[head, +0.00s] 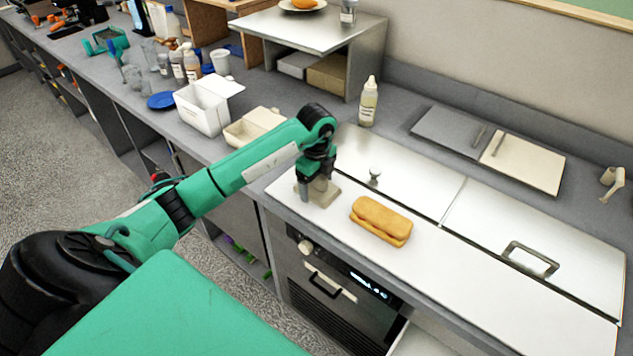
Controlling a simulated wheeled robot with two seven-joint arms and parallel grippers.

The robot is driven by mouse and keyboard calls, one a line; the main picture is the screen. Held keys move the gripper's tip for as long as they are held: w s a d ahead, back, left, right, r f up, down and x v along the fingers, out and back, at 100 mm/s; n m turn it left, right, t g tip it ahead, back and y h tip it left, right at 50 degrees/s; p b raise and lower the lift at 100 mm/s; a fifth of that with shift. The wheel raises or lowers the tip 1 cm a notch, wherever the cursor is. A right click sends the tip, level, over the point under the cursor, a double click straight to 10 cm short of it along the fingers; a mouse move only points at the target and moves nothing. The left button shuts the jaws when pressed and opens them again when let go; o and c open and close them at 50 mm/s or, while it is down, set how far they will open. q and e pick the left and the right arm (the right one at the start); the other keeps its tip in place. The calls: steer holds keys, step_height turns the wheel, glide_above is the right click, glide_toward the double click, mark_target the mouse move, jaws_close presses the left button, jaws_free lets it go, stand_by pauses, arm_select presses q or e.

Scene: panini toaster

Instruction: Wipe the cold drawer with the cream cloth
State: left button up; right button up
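A cream-beige cloth (326,195) lies on the left end of the white counter surface. My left gripper (317,186) points down onto it, its fingers at the cloth. The fingers hide part of the cloth, and I cannot tell if they are closed on it. At the bottom, a white-edged drawer (422,344) stands partly pulled out, right of the oven; I cannot tell if it is the cold drawer. Its inside is mostly out of view. My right gripper is not in view.
A toasted sandwich loaf (381,220) lies just right of the cloth. Behind are metal lids with a knob (375,175) and a handle (530,259), and a sauce bottle (368,103). An open white box (202,108) stands left. The white surface right of the loaf is clear.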

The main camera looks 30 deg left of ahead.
arm_select(q)
steer(key=shift+r, duration=0.15)
stand_by(0.5)
steer(key=shift+r+p, duration=0.75)
steer(key=shift+r, duration=0.1)
jaws_close()
stand_by(0.4)
steer(key=shift+r+p, duration=2.15)
steer(key=shift+r, duration=0.85)
